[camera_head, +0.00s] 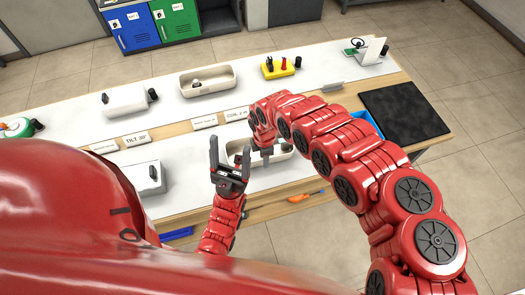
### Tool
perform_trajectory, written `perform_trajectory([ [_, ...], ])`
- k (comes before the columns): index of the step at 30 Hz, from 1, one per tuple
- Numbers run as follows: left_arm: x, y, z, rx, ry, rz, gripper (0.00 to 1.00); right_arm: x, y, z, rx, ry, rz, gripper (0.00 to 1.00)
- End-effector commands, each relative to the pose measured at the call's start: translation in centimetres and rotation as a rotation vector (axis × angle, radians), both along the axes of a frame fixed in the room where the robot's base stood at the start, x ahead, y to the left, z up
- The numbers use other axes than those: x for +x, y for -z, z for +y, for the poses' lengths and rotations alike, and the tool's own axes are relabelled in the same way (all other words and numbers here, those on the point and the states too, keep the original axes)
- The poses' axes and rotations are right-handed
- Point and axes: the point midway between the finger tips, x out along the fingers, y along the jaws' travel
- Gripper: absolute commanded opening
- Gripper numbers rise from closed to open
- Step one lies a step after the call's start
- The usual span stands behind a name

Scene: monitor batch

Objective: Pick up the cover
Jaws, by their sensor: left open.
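Two white box-like pieces that look like covers are on the table. One white cover (148,178) is at the front left, beside a black knob; the other white cover (124,101) is farther back, with a dark part at its right end. My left gripper (229,155) is open and empty, fingers pointing up in the picture, right of the front cover and apart from it. My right gripper (266,157) points down at the front white tray (287,156); its fingers are small and partly hidden, so their state is unclear.
A back white tray (207,88) holds a small part. A yellow block (279,70) with pegs, a black mat (404,109) and a white stand (371,52) are farther right. An orange-handled tool (299,198) lies at the front edge. Label cards run along the middle strip.

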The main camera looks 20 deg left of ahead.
Motion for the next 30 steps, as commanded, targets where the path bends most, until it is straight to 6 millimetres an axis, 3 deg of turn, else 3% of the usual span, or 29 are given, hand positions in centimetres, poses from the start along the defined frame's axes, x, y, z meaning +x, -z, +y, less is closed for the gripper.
perform_trajectory([
  [16, 0.00, 0.44, 0.00, 0.000, 0.000, 0.000, 0.71, 0.02, 0.40, 0.01, 0.001, 0.000, -0.001, 0.40],
  [17, 0.00, 0.44, 0.00, 0.000, 0.000, 0.000, 0.71, 0.02, 0.40, 0.01, 0.001, 0.000, -0.001, 0.38],
  [23, 0.00, 0.44, 0.00, 0.000, 0.000, 0.000, 0.71, 0.02, 0.40, 0.01, 0.000, 0.000, 0.000, 0.02],
  [30, 0.00, 0.44, 0.00, 0.000, 0.000, 0.000, 0.71, 0.00, 0.42, 0.01, 0.000, 0.000, 0.000, 0.00],
])
